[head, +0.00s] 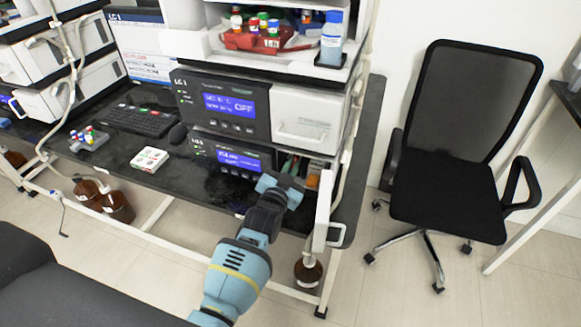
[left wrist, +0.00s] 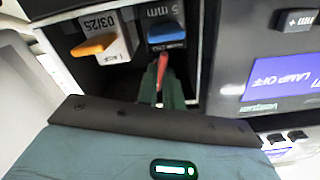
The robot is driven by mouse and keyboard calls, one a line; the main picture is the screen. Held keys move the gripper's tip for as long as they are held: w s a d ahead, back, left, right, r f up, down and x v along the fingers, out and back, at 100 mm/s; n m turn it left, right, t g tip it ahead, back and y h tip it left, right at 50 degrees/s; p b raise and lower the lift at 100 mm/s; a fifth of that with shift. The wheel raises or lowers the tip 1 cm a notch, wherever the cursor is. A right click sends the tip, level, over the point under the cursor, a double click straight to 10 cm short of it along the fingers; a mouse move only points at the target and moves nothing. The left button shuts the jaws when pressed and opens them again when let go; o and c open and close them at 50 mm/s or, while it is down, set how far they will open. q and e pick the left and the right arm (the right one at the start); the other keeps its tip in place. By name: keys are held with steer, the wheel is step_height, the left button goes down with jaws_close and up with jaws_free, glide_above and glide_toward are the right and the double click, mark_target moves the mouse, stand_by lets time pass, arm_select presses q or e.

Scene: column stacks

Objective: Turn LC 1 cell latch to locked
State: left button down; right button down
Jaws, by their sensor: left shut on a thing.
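The LC 1 stack has a lower module (head: 232,159) with a lit blue display and an open bay at its right. In the left wrist view the bay (left wrist: 130,78) holds a blue tab (left wrist: 165,33) marked 5 mm and an orange tab (left wrist: 95,45) on a white block. My left gripper (head: 285,178) reaches into this bay. Its dark green fingers, also in the left wrist view (left wrist: 162,88), are shut on a narrow red lever (left wrist: 163,65), seemingly the cell latch, just in front of the blue tab. The latch's locked or unlocked marking is unreadable. My right gripper is out of view.
An upper module (head: 222,103) showing OFF sits above the bay. A white panel (head: 323,210) stands out just right of my left gripper. A brown bottle (head: 308,272) is below. An office chair (head: 450,150) stands right; floor between is clear.

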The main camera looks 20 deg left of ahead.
arm_select(q)
steer(key=n, duration=0.3)
steer(key=shift+n, duration=0.6)
steer(key=c, duration=1.5)
jaws_free()
steer(key=shift+c, duration=0.2)
steer(key=shift+s+p, duration=0.15)
steer(key=shift+p, duration=0.15)
